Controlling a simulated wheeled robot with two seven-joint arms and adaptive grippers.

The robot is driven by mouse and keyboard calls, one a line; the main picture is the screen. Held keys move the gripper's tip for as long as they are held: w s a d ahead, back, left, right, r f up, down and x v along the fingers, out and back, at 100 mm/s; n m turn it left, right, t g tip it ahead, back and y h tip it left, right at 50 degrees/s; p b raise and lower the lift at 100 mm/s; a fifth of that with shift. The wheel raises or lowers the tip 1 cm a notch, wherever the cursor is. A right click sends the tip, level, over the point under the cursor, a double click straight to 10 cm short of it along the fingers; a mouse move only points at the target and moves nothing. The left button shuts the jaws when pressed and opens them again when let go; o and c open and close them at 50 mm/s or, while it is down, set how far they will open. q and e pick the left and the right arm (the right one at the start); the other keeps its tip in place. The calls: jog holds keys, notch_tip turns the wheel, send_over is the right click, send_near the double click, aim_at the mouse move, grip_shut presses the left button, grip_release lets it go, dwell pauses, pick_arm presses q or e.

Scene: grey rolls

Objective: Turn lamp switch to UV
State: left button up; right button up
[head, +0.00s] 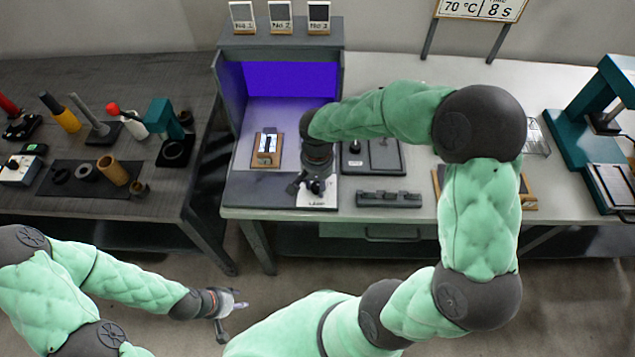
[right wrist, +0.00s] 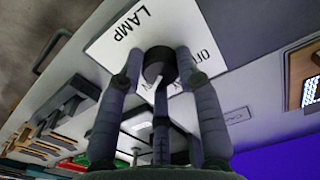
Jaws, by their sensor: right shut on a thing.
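The lamp switch is a dark round knob (right wrist: 159,66) with a pale pointer mark, on a white plate (right wrist: 125,40) lettered LAMP. Other lettering beside the knob is partly hidden by a finger. The plate also shows at the front of the lamp booth in the head view (head: 322,203). My right gripper (head: 312,187) is over the plate, pointing down, its fingers closed around the knob in the right wrist view (right wrist: 160,75). My left gripper (head: 231,316) hangs low over the floor, its fingers apart and empty.
The grey booth (head: 228,100) has a violet-blue back panel (head: 290,79). Inside stands a wooden block with a lit card (head: 266,150). A dark tray (head: 372,157) and a slotted rack (head: 388,198) lie to the right. A dark side table (head: 60,210) with tools stands left.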

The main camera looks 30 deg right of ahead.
aim_at(317, 187)
jog(key=shift+s+a+f, duration=0.1)
jog(key=shift+s+f, duration=0.15)
jog(key=o, duration=1.1)
jog(key=shift+r, duration=0.1)
jog(key=shift+o, duration=0.2)
jog(key=shift+w, duration=0.1)
jog(key=shift+w+r, duration=0.1)
jog(key=shift+r, duration=0.4)
notch_tip(317, 187, up, 11)
